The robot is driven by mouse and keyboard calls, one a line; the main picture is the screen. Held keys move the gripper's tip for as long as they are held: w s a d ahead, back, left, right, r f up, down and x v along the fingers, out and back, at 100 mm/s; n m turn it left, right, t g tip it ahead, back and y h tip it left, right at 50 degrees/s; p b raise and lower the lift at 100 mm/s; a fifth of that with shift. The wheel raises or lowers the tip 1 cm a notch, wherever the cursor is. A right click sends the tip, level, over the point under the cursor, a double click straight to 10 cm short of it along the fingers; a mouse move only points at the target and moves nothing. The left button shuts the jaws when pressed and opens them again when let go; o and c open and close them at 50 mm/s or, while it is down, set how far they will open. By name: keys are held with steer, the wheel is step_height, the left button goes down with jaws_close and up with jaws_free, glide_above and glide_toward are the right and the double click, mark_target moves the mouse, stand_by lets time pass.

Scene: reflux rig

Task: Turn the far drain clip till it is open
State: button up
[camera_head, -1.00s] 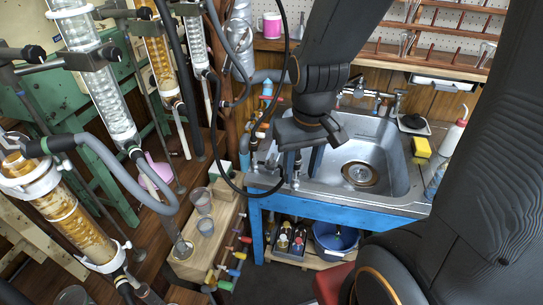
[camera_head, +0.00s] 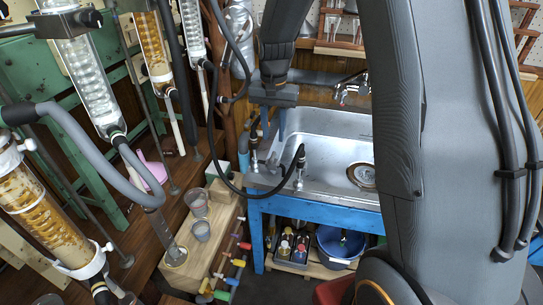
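Two small metal fittings with dark hose ends stand on the left rim of the steel sink (camera_head: 325,128). The far fitting (camera_head: 253,153), apparently where the far drain clip is, stands near the sink's back left. The near fitting (camera_head: 300,172) is at the front left corner. The clip itself is too small to make out, so I cannot tell how far it is turned. My gripper (camera_head: 273,130) points down just right of the far fitting, over the sink's left edge. Its two grey fingers look apart with nothing seen between them. I cannot tell whether they touch the fitting.
A black hose (camera_head: 222,150) loops left of the sink to the near fitting. Glass condensers (camera_head: 82,75) and a grey hose (camera_head: 90,150) crowd the left. A faucet (camera_head: 352,88) stands behind the sink. Cups (camera_head: 196,202) sit on a wooden block. My arm hides the right side.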

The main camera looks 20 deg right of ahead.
mark_target(273, 155)
steer(key=shift+w+f, duration=0.3)
steer(key=shift+f+p, duration=0.55)
steer(key=shift+f, duration=3.15)
jaws_close()
